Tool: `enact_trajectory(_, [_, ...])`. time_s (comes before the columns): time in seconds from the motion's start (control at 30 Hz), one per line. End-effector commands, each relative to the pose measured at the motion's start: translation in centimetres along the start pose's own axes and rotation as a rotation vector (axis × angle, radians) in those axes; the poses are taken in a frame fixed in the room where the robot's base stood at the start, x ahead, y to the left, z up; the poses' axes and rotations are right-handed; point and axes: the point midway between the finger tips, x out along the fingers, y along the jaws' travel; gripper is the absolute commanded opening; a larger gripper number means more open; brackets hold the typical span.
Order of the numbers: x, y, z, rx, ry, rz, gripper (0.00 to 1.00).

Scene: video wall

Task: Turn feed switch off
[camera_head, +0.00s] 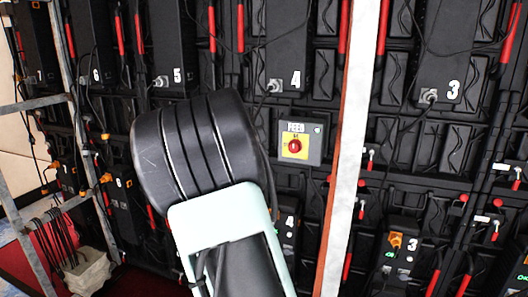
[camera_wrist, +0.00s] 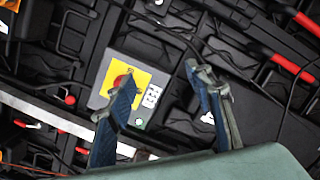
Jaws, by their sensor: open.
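The feed switch (camera_head: 295,146) is a red knob on a yellow plate, on a grey box (camera_head: 314,150) labelled FEED, with a small green light at its upper right. It is mounted on the black wall right of my arm. In the wrist view the red knob (camera_wrist: 120,80) and yellow plate (camera_wrist: 148,77) are partly covered by my left finger. I cannot tell the distance to the knob. In the head view my arm hides the fingers.
A pale upright post with an orange edge (camera_head: 345,150) stands right of the switch. Cables hang across the black panels, beside several red handles (camera_head: 384,25). Numbered black boxes (camera_head: 288,45) line the wall. A metal frame (camera_head: 66,100) stands at left.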

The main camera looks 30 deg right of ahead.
Motion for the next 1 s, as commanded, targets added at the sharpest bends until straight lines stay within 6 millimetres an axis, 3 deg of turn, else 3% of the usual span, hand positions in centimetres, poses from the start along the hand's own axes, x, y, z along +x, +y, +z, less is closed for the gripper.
enact_trajectory(0.03, [1.1, 2.6, -0.3, -0.026, 0.043, 0.021, 0.48])
enact_trajectory(0.1, [2.1, 5.0, -1.1, -0.047, 0.095, 0.035, 0.48])
enact_trajectory(0.3, [3.4, 8.8, -2.4, -0.083, 0.175, 0.053, 0.48])
enact_trajectory(0.53, [5.3, 9.2, -3.1, -0.089, 0.188, 0.054, 0.48])
enact_trajectory(1.0, [12.6, 9.6, -4.4, -0.089, 0.185, 0.055, 0.48])
